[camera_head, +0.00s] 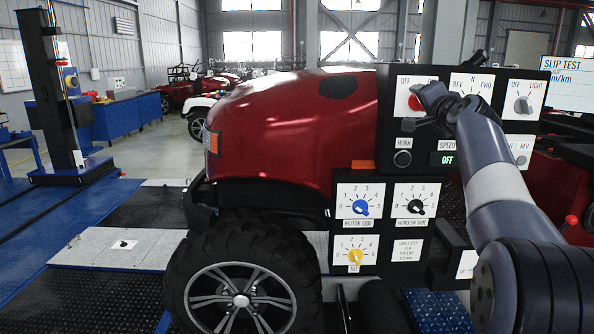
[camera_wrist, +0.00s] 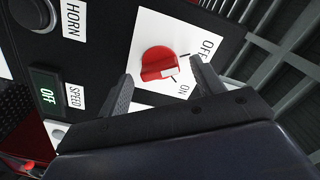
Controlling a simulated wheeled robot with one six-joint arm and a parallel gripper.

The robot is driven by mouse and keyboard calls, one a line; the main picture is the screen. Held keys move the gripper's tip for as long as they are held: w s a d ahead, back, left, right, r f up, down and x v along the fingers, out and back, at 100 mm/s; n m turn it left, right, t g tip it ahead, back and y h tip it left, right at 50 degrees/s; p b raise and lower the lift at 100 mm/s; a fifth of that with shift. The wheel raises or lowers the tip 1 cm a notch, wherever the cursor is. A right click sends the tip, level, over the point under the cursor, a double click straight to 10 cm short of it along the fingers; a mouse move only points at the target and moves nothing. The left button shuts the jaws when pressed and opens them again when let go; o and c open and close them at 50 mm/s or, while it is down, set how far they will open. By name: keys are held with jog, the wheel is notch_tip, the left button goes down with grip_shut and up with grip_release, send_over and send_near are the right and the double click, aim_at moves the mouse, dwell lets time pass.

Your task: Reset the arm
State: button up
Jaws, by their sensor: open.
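My arm reaches in from the right in the head view. My gripper (camera_head: 428,104) is in front of the upper black control panel, at the red OFF/ON knob (camera_head: 415,101). In the wrist view my gripper (camera_wrist: 163,86) is open, with one finger on each side of the red knob (camera_wrist: 157,64). The knob stands on a white plate (camera_wrist: 190,32) marked OFF and ON. The fingers appear apart from the knob; I cannot tell whether either touches it.
The HORN button (camera_head: 402,158) and a green SPEED display reading OFF (camera_head: 447,159) sit below. A lower panel has blue (camera_head: 361,207), black (camera_head: 416,206) and yellow (camera_head: 355,257) knobs. The red vehicle (camera_head: 290,125) with its large tyre (camera_head: 245,280) stands left. Blue floor lies further left.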

jog(key=s+b, duration=0.4)
jog(key=s, duration=0.7)
jog(key=w+p, duration=0.4)
jog(key=w, duration=0.7)
jog(key=shift+s+m+p, duration=0.65)
jog(key=shift+m+p, duration=0.5)
jog(key=shift+m, duration=1.2)
jog(key=shift+s+m+p, duration=0.7)
jog(key=shift+m+p, duration=0.4)
jog(key=shift+m, duration=1.2)
jog(key=shift+s+m+p, duration=0.65)
jog(key=shift+m+p, duration=0.5)
jog(key=shift+m, duration=1.2)
